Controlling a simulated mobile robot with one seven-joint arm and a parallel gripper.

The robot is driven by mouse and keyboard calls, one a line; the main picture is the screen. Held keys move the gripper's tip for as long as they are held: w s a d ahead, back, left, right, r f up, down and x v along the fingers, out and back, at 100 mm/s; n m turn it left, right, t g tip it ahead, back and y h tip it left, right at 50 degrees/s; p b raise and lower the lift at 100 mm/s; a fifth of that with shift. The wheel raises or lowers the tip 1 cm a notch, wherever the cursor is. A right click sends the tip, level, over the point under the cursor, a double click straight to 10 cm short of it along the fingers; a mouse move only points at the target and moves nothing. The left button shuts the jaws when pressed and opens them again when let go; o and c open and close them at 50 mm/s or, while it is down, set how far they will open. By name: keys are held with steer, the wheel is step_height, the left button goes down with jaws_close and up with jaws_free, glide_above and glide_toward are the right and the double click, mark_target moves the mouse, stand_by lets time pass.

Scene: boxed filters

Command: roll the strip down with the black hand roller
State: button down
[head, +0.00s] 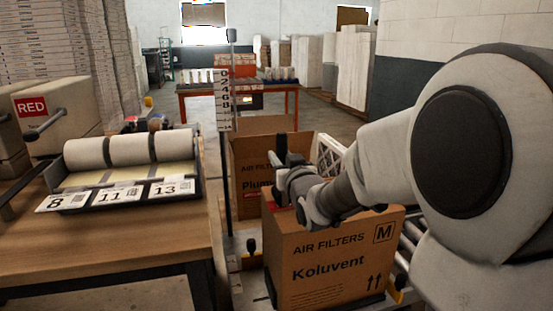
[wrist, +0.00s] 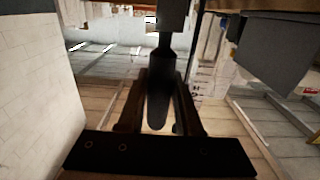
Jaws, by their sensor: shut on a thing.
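My gripper (head: 285,168) is raised above the far left part of the closed Koluvent air filter box (head: 335,258). It is shut on the dark handle of the black hand roller (wrist: 158,105), which lies between the two fingers in the wrist view. In the head view the roller (head: 281,147) is a small dark shape at the end of my gripper, and its wheel cannot be made out. It appears apart from the box top. My arm covers much of that top, and I cannot make out a strip on it.
An open carton (head: 252,152) with a white pleated filter (head: 332,156) stands behind the Koluvent box. A bench (head: 120,235) at left bears a label dispenser (head: 130,152) with several rolls and number cards. A thin dark post (head: 226,170) stands between bench and boxes.

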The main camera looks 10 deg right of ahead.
mark_target(281, 132)
steer(key=shift+r+p, duration=2)
steer(key=shift+r, duration=1.6)
steer(key=shift+a+r+p, duration=0.1)
steer(key=shift+p, duration=0.35)
